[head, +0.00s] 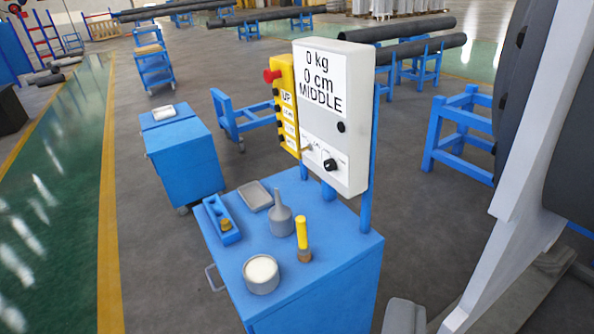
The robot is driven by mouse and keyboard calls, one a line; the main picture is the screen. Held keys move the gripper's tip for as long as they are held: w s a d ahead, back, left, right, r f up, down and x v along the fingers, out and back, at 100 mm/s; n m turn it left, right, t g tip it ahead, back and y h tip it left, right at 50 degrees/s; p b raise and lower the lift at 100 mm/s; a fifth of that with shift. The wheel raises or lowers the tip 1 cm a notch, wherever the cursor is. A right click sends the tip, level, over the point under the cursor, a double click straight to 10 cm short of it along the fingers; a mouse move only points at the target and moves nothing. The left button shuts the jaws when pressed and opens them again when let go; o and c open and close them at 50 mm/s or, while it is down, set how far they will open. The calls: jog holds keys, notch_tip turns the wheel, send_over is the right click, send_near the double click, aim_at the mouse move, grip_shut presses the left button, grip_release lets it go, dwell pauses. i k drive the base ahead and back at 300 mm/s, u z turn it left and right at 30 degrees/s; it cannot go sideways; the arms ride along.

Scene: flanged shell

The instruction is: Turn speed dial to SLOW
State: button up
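A white control box (352,70) stands on posts behind a blue cabinet. Its display (320,80) reads "0 kg", "0 cm" and "MIDDLE". A black dial (330,165) sits low on the box front with small markings around it, too small to read. It looks like the speed dial, but I cannot tell where it points. A smaller black knob (341,127) sits above it, and a small lever (307,148) to its left. My gripper is not in view, and nothing touches the dial.
A yellow pendant with a red button (272,75) hangs left of the box. The blue cabinet top (330,245) holds a round tin (261,273), a grey funnel (281,221), a yellow-handled brush (301,238) and a tray (255,196). A large dark flanged part (515,75) stands at right.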

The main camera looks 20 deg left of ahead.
aim_at(329, 165)
jog(key=u, duration=0.05)
jog(key=i, duration=1)
jog(key=z, duration=0.05)
